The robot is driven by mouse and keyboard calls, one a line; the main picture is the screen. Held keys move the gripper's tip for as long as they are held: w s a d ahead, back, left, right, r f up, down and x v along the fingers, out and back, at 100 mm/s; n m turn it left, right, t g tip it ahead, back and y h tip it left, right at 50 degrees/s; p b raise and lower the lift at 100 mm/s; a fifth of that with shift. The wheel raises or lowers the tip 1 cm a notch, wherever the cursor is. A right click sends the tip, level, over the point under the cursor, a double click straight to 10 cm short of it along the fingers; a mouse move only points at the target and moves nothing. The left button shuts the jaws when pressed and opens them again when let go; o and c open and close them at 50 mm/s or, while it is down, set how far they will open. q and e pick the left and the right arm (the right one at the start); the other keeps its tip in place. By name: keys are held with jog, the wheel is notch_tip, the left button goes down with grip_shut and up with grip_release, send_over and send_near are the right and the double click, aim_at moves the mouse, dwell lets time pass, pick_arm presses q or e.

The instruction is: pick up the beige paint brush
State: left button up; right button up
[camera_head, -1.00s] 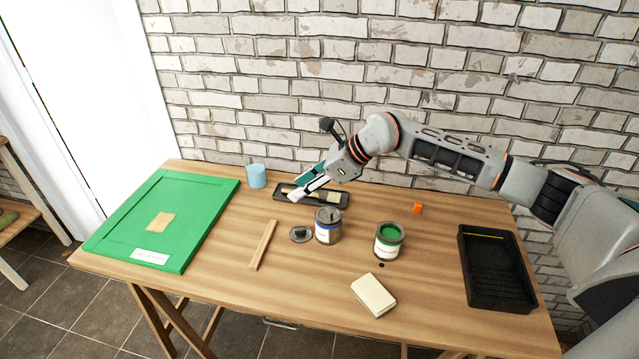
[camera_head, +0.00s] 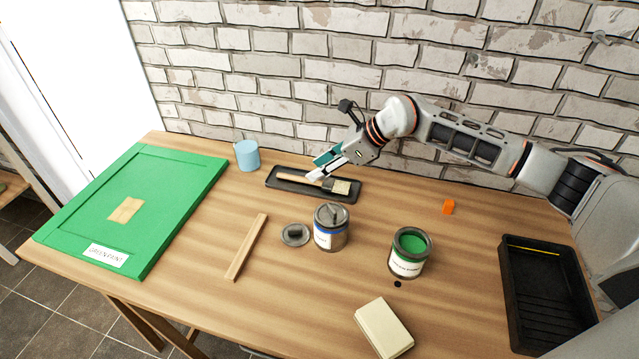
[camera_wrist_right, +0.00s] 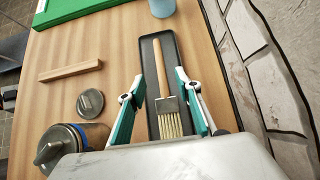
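The beige paint brush (camera_head: 328,184) lies in a narrow black tray (camera_head: 287,187) near the wall. It has a wooden handle, a metal band and pale bristles. In the right wrist view the brush (camera_wrist_right: 163,92) lies lengthwise in the tray, its bristles toward my gripper. My right gripper (camera_head: 322,167) is over the tray, close to the brush. In the right wrist view the gripper (camera_wrist_right: 159,78) is open, with one teal finger on each side of the brush and nothing held. Whether a finger touches the tray cannot be told. My left gripper is not in view.
A blue cup (camera_head: 247,156) stands left of the tray. In front are a closed paint can (camera_head: 331,228), a lid (camera_head: 295,234), a wooden stick (camera_head: 247,247) and an open green paint can (camera_head: 409,254). A green panel (camera_head: 120,210) covers the table's left side.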

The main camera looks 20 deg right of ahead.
aim_at(300, 177)
jog(key=shift+x, duration=0.85)
jog(key=x, duration=0.4)
jog(key=shift+w+a, duration=0.25)
grip_shut()
